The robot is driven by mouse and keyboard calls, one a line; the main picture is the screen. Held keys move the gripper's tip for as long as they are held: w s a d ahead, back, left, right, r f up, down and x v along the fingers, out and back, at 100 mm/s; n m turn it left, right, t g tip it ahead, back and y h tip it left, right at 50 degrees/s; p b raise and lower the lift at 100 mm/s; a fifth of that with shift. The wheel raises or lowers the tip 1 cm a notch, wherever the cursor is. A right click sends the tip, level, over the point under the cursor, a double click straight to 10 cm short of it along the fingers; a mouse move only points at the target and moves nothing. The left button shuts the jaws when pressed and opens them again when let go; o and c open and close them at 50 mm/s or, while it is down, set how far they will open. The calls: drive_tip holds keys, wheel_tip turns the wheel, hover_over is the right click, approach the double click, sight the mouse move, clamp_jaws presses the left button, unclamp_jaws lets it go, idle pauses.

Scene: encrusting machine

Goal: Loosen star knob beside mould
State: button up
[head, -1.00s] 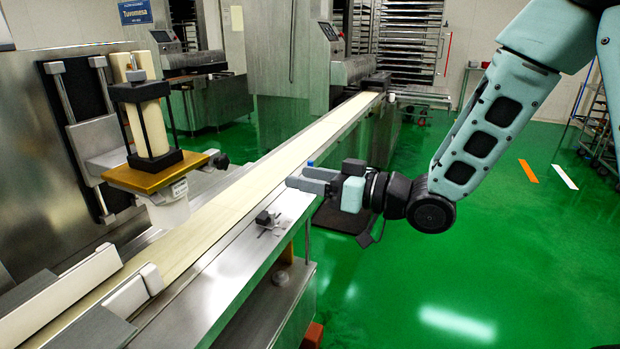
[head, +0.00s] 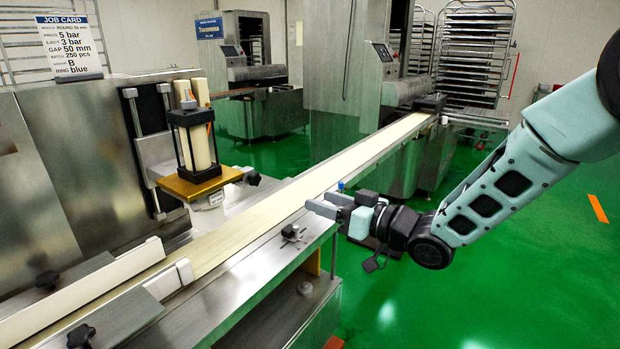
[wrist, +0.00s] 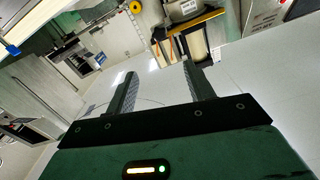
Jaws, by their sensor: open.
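The dark star knob (head: 253,178) sticks out on a short shaft to the right of the gold plate (head: 190,186) on the press head. The white mould (head: 208,202) hangs under that plate, over the cream belt. My gripper (head: 322,204) is to the right of the knob, across the belt and clear of it. Its fingers point left toward the press. In the wrist view my gripper (wrist: 160,80) is open with nothing between the fingers. The gold-edged press head (wrist: 190,28) shows beyond the fingertips; I cannot make out the knob there for certain.
The belt (head: 345,152) runs from the near left to the back. A small dark clamp (head: 291,232) sits on the steel edge below my gripper. White guide rails (head: 90,284) flank the belt at near left. A job card (head: 71,46) stands on the machine. Green floor is free at right.

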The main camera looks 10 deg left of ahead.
sight(257, 179)
drive_tip(key=p+x, duration=0.2)
drive_tip(key=x, duration=1.5)
drive_tip(key=shift+w+a, duration=0.1)
drive_tip(key=shift+a, duration=0.1)
drive_tip(key=c, duration=1)
